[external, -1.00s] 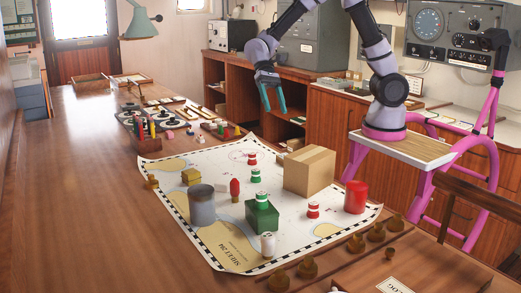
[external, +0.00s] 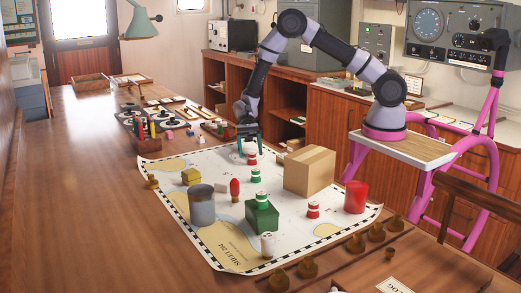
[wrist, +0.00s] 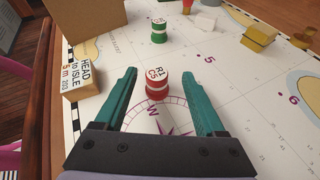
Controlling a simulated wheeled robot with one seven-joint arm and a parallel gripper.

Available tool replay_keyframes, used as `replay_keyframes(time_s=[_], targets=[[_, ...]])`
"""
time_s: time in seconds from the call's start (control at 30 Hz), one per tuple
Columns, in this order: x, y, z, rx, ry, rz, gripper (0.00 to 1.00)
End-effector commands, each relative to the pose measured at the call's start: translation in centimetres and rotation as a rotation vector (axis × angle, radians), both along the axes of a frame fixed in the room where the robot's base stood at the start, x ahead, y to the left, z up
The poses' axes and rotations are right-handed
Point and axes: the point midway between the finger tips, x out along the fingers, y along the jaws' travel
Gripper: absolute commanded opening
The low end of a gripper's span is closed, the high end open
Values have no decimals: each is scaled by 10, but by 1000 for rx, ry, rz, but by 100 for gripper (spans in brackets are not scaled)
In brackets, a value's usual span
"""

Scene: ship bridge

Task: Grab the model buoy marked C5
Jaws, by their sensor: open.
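A small red and white buoy (wrist: 157,88) with lettering on top that looks like "R1 C5" stands upright on the chart in the wrist view. In the external view this buoy (external: 252,160) is near the chart's far edge. My gripper (external: 249,150) is low over that part of the chart, pointing down. In the wrist view its teal fingers (wrist: 159,76) are spread wide, with the buoy ahead between the fingertips and nothing held. A green and white buoy (wrist: 159,32) stands beyond it. Another red and white buoy (external: 313,210) stands nearer the chart's front.
A cardboard box (external: 309,171) stands right of the buoy. A small lettered block (wrist: 81,79) lies left of it in the wrist view. A grey cylinder (external: 202,205), green box (external: 262,217) and red cylinder (external: 355,196) stand on the chart (external: 185,165).

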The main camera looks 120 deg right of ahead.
Motion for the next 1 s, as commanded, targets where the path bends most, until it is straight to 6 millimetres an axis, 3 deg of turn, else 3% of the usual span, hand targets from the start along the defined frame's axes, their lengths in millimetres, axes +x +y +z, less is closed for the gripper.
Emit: replay_keyframes(time_s=[0.4,0.7,0.9,1.0], targets=[[16,43,-20,-2,0,3,72],[19,47,-22,-2,-1,1,72],[19,47,-22,-3,-1,1,0],[19,47,-22,-3,-1,1,0]])
